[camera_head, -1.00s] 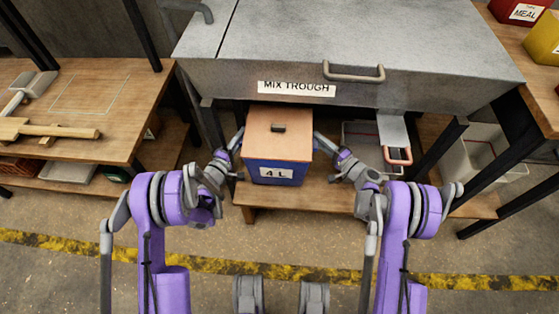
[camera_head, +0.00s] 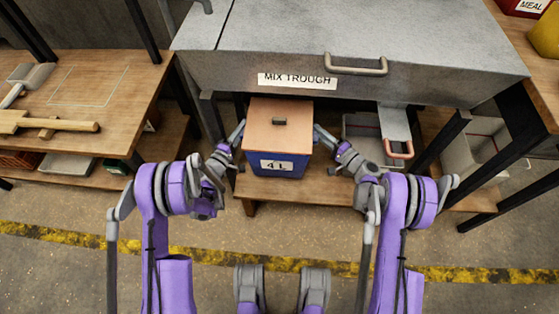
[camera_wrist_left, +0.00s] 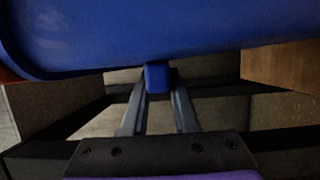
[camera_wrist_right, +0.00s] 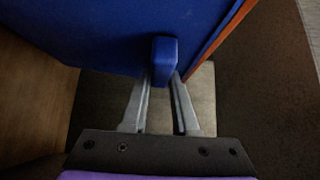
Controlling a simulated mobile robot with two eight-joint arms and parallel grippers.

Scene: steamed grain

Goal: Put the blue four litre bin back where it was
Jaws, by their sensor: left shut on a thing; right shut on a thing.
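The blue bin (camera_head: 297,168) has a tan-orange lid (camera_head: 278,135) with a dark knob and a "4 L" label. It is upright at the lower wooden shelf (camera_head: 310,188), in front of and partly under the mix trough (camera_head: 430,40). I cannot tell whether it rests on the shelf or is just above it. My left gripper (camera_head: 241,131) is shut on the bin's left side handle, a blue block (camera_wrist_left: 157,77) in the left wrist view. My right gripper (camera_head: 317,132) is shut on the right side handle, a blue block (camera_wrist_right: 164,62) in the right wrist view.
A grey container (camera_head: 358,128) and a grey scoop-like piece with a copper handle (camera_head: 399,150) are right of the bin. Dark table legs (camera_head: 502,153) stand further right. A left workbench (camera_head: 115,110) holds wooden tools. The floor in front has a yellow line.

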